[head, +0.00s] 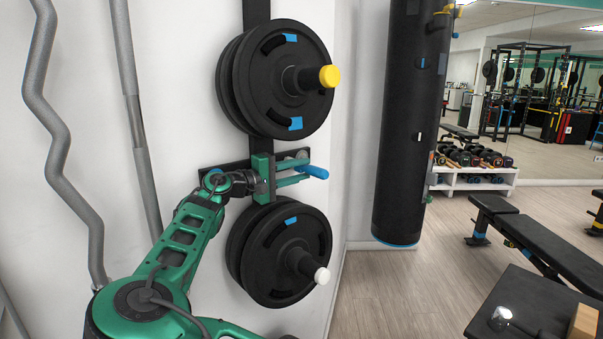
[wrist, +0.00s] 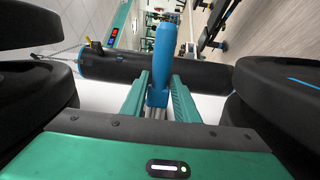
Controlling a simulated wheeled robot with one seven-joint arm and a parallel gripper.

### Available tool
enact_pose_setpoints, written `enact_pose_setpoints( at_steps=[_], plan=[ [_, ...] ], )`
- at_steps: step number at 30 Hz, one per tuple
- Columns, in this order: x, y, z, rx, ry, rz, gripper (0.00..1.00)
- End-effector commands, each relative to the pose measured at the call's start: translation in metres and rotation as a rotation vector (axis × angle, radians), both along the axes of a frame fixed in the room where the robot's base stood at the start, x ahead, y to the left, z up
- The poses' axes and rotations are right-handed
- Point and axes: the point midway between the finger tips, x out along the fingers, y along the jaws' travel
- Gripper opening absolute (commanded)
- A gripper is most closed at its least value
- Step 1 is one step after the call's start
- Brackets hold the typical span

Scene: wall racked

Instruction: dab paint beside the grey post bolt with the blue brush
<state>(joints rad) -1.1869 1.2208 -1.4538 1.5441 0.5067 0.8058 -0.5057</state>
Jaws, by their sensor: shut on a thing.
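My gripper (head: 298,174) reaches between two stacks of black weight plates at the wall rack. It is shut on the blue brush (head: 312,171), whose blue handle sticks out to the right past the fingertips. In the wrist view the blue handle stands upright between the green fingers, and the brush's working end is hidden. A small round grey bolt head (head: 302,155) shows on the black bracket (head: 291,156), just above and behind the fingers. I cannot tell whether the brush touches the bracket. No paint mark is visible beside the bolt.
The upper plates (head: 307,70) on a yellow-capped post and the lower plates (head: 309,235) on a white-capped post leave a narrow gap around my gripper. A black punching bag (head: 408,120) hangs to the right. Grey bars (head: 45,130) lean at left. A bench (head: 535,235) stands right.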

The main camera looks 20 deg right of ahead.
Motion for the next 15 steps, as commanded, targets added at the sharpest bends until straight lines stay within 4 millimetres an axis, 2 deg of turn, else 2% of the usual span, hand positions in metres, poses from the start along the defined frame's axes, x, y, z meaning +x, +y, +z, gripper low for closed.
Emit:
enact_pose_setpoints(
  at_steps=[15],
  plan=[
    [-0.007,0.018,0.0,0.0,0.001,0.006,0.0]
  ],
)
